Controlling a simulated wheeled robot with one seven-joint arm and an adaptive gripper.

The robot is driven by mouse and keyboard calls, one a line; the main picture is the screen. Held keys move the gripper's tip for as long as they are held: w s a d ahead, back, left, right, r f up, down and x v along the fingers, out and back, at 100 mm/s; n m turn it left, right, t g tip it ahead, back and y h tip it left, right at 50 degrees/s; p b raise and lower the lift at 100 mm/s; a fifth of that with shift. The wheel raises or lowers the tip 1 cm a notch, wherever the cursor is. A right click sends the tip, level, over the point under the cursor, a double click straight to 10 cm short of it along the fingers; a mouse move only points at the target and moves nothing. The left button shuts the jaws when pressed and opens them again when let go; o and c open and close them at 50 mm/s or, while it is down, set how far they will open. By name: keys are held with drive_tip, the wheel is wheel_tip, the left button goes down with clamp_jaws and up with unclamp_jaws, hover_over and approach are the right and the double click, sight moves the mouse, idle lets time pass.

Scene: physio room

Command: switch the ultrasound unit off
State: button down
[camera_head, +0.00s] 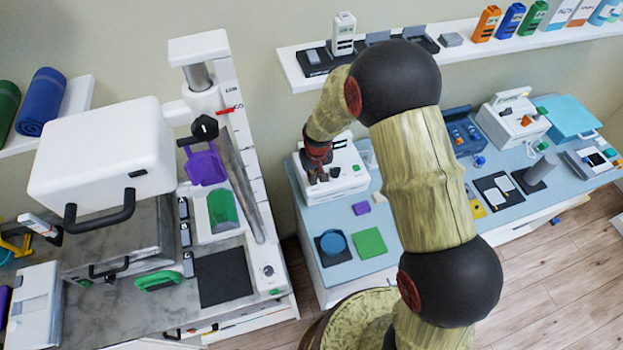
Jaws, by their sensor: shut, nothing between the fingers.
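My gripper (323,177) is dark and red-brown. It points down at the front of a white box-shaped unit (348,181) on the left part of the blue-grey bench. The fingers look shut and hold nothing. The unit has small dark and green marks on its front face; I take it for the ultrasound unit, but its label is too small to read. The gripper covers part of its top and front, so I see no switch clearly. I cannot tell whether the fingertips touch it.
Another white unit (512,121) stands farther right on the bench (431,216). A wall shelf (462,48) runs above. A cluttered grey counter stands left.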

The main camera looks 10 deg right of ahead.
drive_tip(key=shift+f+b, duration=0.4)
drive_tip(key=shift+f, duration=0.25)
drive_tip(key=shift+r, duration=0.15)
drive_tip(key=shift+r+p, duration=1.85)
drive_tip(key=shift+r, duration=1.55)
drive_tip(key=s+d+r+t+b, duration=0.1)
drive_tip(key=s+d+r+b, duration=0.3)
drive_tip(key=s, duration=0.5)
drive_tip(key=s+d+r+m+t+b, duration=0.1)
drive_tip(key=s+d+r+b, duration=0.2)
drive_tip(key=s+r+b, duration=0.3)
drive_tip(key=s+d+r+m+t+b, duration=0.1)
drive_tip(key=s+d+r+b, duration=0.3)
drive_tip(key=s, duration=0.9)
drive_tip(key=r+b, duration=0.2)
drive_tip(key=b, duration=0.2)
drive_tip(key=shift+d+t, duration=0.35)
drive_tip(key=shift+t, duration=0.05)
